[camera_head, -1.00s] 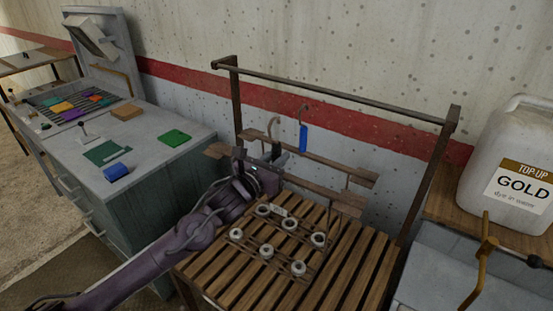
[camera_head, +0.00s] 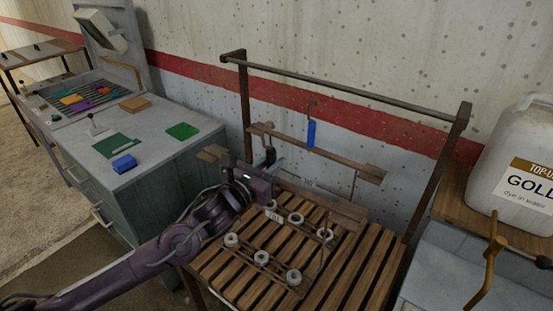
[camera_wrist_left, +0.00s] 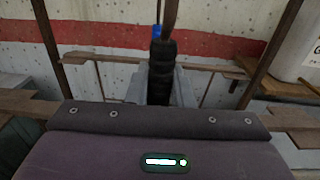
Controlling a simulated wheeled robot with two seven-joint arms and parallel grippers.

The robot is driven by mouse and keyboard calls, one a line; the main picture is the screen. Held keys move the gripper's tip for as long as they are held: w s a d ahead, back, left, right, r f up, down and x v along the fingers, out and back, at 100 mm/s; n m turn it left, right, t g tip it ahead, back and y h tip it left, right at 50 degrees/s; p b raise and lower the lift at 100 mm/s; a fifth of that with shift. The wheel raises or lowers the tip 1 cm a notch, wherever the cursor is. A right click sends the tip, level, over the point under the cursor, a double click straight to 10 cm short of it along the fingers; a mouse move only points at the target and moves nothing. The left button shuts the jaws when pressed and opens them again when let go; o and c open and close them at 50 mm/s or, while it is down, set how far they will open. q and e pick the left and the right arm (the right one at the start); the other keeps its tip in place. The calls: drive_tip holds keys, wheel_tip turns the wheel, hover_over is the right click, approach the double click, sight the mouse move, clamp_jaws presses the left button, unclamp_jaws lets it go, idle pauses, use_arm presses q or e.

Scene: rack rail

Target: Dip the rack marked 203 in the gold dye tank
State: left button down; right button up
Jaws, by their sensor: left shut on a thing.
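My left gripper (camera_head: 270,165) is shut on the black-wrapped grip (camera_wrist_left: 162,72) of a hooked rack. The rack's wooden bar (camera_head: 335,208) is in front of the stand, with a wire frame and several white rings (camera_head: 293,276) below it, over the slatted table. A small pale tag (camera_head: 273,215) hangs at its left; its number is too small to read. I cannot tell whether the rack touches the slats. Another rack bar (camera_head: 350,168) is behind, with a hook and blue tag (camera_head: 311,133). A grey tank (camera_head: 430,270) with a brass handle is at right. My right gripper is not in view.
The stand's top rail (camera_head: 350,90) and posts rise behind the slatted table (camera_head: 345,275). A white jug marked GOLD (camera_head: 515,165) stands on a wooden shelf by the tank. A grey cabinet (camera_head: 155,155) with coloured blocks is at left.

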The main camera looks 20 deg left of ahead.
use_arm(q)
drive_tip(key=shift+v, duration=1.75)
drive_tip(key=shift+r, duration=0.15)
drive_tip(key=c, duration=1.9)
unclamp_jaws()
clamp_jaws()
